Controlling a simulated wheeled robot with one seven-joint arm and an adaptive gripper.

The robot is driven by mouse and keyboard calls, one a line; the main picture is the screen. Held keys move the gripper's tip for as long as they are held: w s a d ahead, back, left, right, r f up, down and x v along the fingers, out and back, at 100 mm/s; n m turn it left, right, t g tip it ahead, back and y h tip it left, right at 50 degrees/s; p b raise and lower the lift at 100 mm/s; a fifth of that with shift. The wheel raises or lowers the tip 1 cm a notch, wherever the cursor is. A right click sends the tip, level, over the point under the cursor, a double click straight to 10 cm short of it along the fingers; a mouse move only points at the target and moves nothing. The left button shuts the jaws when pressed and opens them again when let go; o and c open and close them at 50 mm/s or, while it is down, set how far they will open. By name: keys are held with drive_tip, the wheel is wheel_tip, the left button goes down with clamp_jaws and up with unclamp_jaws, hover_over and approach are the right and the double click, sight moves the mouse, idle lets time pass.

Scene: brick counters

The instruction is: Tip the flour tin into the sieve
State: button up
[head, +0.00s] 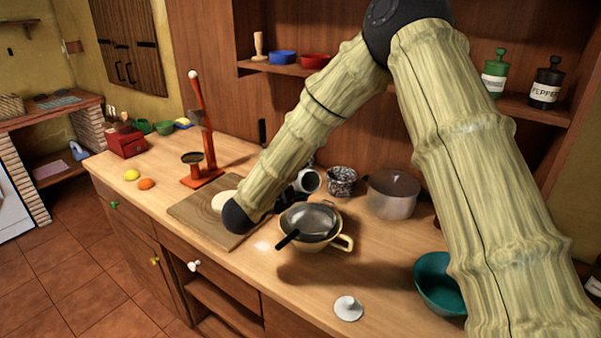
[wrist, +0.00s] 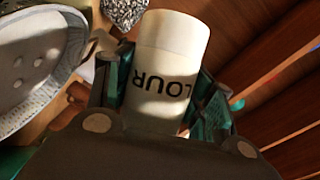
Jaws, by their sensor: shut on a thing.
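The flour tin (wrist: 168,60) is white, with the letters "LOUR" upside down in the wrist view. My gripper (wrist: 160,95) is shut around it, one finger on each side. In the head view the tin (head: 309,181) is strongly tilted, with a dark round end showing, and my gripper (head: 289,195) is mostly hidden behind my arm. The sieve (head: 312,219), grey mesh with a black handle, rests on a cream bowl (head: 343,243) in front of the tin. I cannot see any flour leaving the tin.
A speckled mug (head: 342,181) and a steel pot (head: 392,195) stand behind the sieve. A wooden board (head: 192,211) lies left. A white knobbed lid (head: 348,308) and a teal bowl (head: 437,283) are at front right.

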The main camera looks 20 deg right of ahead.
drive_tip(key=shift+s+f+n+g+y+p, duration=0.2)
drive_tip(key=shift+n+p, duration=0.4)
drive_tip(key=shift+p, duration=0.5)
drive_tip(key=shift+w+f+n+g+y+p, duration=0.15)
drive_tip(key=shift+n+g+p, duration=0.35)
drive_tip(key=shift+p, duration=0.65)
drive_tip(key=shift+s+f+n+g+y+p, duration=0.1)
drive_tip(key=shift+n+p, duration=0.6)
drive_tip(key=shift+p, duration=0.4)
drive_tip(key=n+p, duration=0.1)
drive_tip(key=p, duration=0.1)
drive_tip(key=s+n+g+p, duration=0.1)
drive_tip(key=p, duration=0.2)
drive_tip(key=n+g+p, duration=0.1)
drive_tip(key=p, duration=0.1)
drive_tip(key=shift+s+d+n, duration=0.2)
drive_tip(key=shift+s+n, duration=0.05)
drive_tip(key=shift+n, duration=0.15)
drive_tip(key=shift+s+f+n+g+p, duration=0.25)
drive_tip(key=shift+n+g+p, duration=0.4)
drive_tip(key=shift+p, duration=0.45)
drive_tip(key=shift+f, duration=0.1)
